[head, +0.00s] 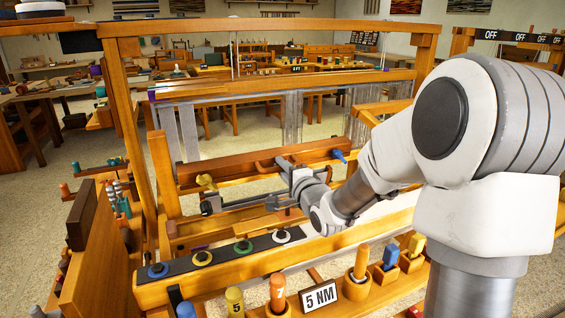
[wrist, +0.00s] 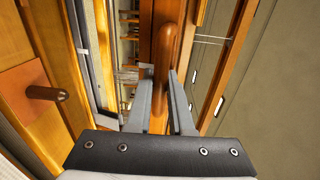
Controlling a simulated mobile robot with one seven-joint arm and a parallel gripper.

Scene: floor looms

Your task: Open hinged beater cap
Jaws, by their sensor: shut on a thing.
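The beater cap (head: 225,172) is a long wooden bar lying across the loom frame in the head view, with a yellow knob (head: 207,182) near its left end and a blue knob (head: 340,156) near its right end. A curved wooden handle (wrist: 175,45) on it stands between my fingers in the wrist view. My gripper (head: 284,165) reaches the bar's middle from the right; in the wrist view my gripper (wrist: 166,78) is closed on the handle. My wrist and fingers hide part of the handle in the head view.
Loom posts (head: 125,120) and an upper beam (head: 270,88) frame the work area. A dark strip with coloured round buttons (head: 202,258) runs in front. Numbered pegs and a "5 NM" sign (head: 320,297) stand nearest. A wooden peg (wrist: 45,93) sticks out at left in the wrist view.

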